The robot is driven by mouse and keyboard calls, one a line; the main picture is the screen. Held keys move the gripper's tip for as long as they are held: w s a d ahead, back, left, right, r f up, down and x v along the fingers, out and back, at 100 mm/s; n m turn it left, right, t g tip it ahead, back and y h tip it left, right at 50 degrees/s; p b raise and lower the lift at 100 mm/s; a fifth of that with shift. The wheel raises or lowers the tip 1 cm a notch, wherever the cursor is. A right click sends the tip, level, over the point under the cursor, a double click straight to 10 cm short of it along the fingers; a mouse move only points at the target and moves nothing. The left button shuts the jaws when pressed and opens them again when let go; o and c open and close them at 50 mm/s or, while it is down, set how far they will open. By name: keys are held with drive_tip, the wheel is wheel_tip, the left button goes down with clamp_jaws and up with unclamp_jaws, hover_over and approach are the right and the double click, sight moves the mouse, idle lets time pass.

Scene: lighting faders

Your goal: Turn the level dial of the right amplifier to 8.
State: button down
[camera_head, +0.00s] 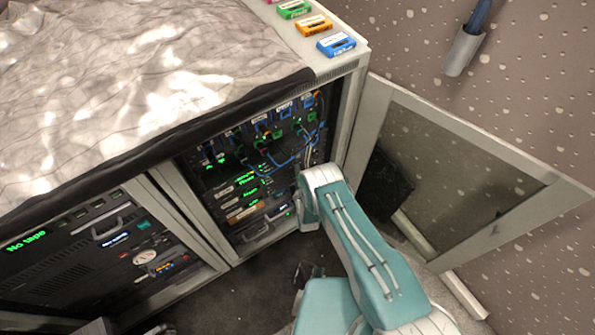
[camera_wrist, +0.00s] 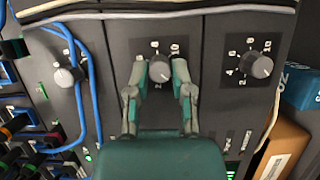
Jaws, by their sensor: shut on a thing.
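I cannot read the middle pointer clearly. The right dial stands free, apart from the fingers. In the head view my gripper is hidden behind my arm at the rack.
Blue cables (camera_wrist: 82,85) hang beside the left dial, and a pale cable (camera_wrist: 150,14) runs above the dials. A blue box (camera_wrist: 301,87) and an orange-brown box (camera_wrist: 283,150) stand at the right. The open cabinet door (camera_head: 455,170) is right of my arm.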

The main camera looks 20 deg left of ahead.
drive_tip(key=shift+f, duration=0.15)
drive_tip(key=m+g+y, duration=0.2)
drive_tip(key=m+y, duration=0.1)
drive_tip(key=m, duration=0.8)
drive_tip(key=m+g+y, duration=0.3)
drive_tip(key=m+y, duration=0.1)
drive_tip(key=m, duration=0.7)
drive_tip(key=d+m+g+y, duration=0.1)
drive_tip(key=m+g+y, duration=0.2)
drive_tip(key=m, duration=0.9)
drive_tip(key=shift+w+f+y, duration=0.3)
drive_tip(key=shift+y, duration=0.1)
idle(0.4)
drive_tip(key=shift+m, duration=0.3)
